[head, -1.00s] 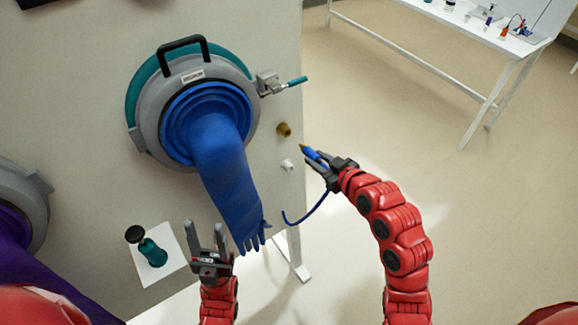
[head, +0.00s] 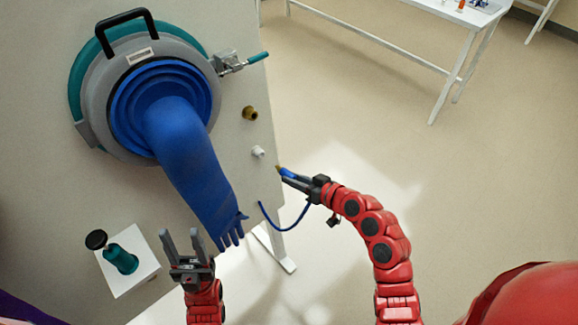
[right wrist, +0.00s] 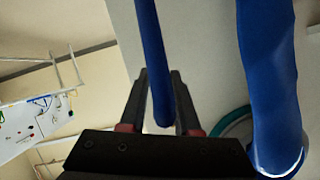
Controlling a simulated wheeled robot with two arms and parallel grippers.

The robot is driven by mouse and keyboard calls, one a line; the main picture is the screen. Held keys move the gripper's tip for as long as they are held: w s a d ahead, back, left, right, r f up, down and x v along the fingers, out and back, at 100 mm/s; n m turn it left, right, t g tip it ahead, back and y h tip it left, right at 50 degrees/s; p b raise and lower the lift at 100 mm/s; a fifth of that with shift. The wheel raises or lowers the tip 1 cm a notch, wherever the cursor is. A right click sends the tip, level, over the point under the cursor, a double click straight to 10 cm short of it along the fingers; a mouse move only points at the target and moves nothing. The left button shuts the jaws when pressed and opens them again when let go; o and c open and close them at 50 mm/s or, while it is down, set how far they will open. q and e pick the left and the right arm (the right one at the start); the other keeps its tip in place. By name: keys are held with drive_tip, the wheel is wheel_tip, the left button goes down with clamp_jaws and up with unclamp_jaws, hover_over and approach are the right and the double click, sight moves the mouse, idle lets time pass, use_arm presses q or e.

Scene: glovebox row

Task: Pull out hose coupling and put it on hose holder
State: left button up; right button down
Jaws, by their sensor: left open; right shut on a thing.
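The hose coupling (head: 287,174) is blue with a brass tip, and a thin blue hose (head: 289,227) loops from it to the panel edge. My right gripper (head: 293,179) is shut on the coupling, just right of the panel edge, with the tip pointing up-left. A small white peg (head: 257,152), which looks like the hose holder, sticks out of the panel up-left of the tip, apart from it. A brass port (head: 250,113) sits above the peg. In the right wrist view the blue hose (right wrist: 152,50) runs between the fingers. My left gripper (head: 181,234) is open and empty, below the glove.
A blue glove (head: 185,150) hangs from a round port with a black handle (head: 124,15). A teal-handled latch (head: 240,61) juts out above the brass port. A teal bottle (head: 121,260) stands on a small white shelf (head: 143,275).

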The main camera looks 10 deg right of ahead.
sight(282, 170)
drive_tip(key=shift+d+f, duration=0.1)
drive_tip(key=shift+f, duration=0.15)
drive_tip(key=shift+f+b, duration=0.1)
drive_tip(key=shift+b, duration=0.2)
drive_tip(key=shift+w+a+f+b, duration=0.15)
drive_tip(key=shift+w+a+b, duration=0.3)
drive_tip(key=shift+w+a, duration=0.6)
drive_tip(key=shift+w+a+f+b, duration=0.1)
drive_tip(key=shift+w+a+b, duration=0.5)
drive_tip(key=shift+w, duration=0.6)
drive_tip(key=shift+a, duration=0.1)
drive_tip(key=shift+b, duration=0.8)
drive_tip(key=shift+w+a+f+b, duration=0.1)
drive_tip(key=shift+w+a+b, duration=0.35)
drive_tip(key=shift+w, duration=0.2)
drive_tip(key=shift+w+a+f+b, duration=0.1)
drive_tip(key=shift+w+a+b, duration=0.35)
drive_tip(key=shift+w, duration=0.15)
idle(0.5)
